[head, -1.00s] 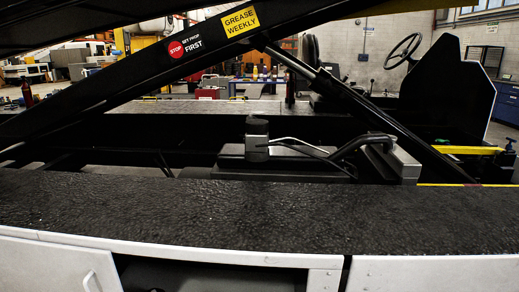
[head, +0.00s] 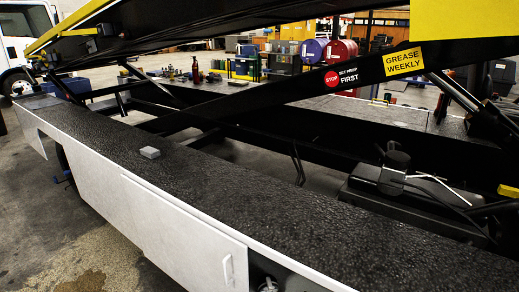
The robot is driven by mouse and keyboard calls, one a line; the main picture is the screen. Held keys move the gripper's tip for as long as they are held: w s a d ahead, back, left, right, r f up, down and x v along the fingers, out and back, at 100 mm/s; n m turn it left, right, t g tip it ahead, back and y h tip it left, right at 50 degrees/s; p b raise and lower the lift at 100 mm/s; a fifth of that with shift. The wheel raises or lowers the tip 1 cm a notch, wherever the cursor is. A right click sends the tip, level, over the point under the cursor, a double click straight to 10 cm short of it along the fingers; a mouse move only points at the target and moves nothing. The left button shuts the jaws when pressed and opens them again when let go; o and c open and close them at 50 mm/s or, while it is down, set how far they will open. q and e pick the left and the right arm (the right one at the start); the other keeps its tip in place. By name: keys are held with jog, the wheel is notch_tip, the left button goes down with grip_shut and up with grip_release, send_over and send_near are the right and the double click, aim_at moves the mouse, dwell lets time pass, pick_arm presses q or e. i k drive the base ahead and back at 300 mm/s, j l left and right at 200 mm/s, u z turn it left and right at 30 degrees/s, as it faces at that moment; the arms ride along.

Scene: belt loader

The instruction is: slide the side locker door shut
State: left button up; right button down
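The side locker door (head: 180,232) is a white panel on the side of the belt loader, in the lower middle of the head view. It has a small vertical white handle (head: 228,270) near its right end. To the right of the door a dark locker opening (head: 268,276) shows at the bottom edge, with a pale object (head: 268,285) partly seen inside. The door stands to the left of this opening and leaves it uncovered. Neither of my grippers is in view.
The black textured deck (head: 270,205) runs above the locker, with a small grey block (head: 150,152) on it. The raised boom (head: 290,90) crosses above. Open concrete floor (head: 60,225) lies at the left. A white truck (head: 22,45) stands at the far left.

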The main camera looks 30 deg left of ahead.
aim_at(196, 255)
jog(key=u, duration=1.65)
